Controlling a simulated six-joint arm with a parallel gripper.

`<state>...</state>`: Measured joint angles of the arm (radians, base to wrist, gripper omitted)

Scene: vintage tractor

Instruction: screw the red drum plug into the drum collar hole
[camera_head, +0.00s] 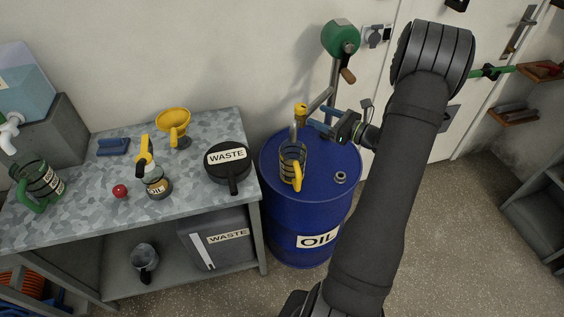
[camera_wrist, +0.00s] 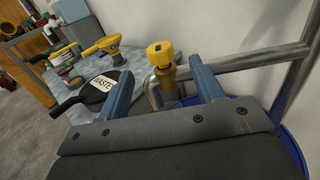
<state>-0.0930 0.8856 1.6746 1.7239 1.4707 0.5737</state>
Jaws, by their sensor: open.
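A small round red object (camera_head: 120,191), which looks like the drum plug, lies on the workbench left of the oil can. The blue oil drum (camera_head: 285,217) stands right of the bench. The drum collar (camera_head: 340,178), a small metal ring, sits on the right side of the drum top; I see nothing red in it. My gripper (camera_head: 317,117) is open above the back of the drum, far right of the red plug. In the wrist view my blue fingers (camera_wrist: 163,85) are apart, with a yellow-capped fitting (camera_wrist: 160,54) showing beyond and between them. The plug is not clear there.
A pump with a green body (camera_head: 340,38) and a pipe rises behind the drum. A jug with a yellow handle (camera_head: 293,165) stands on the drum.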

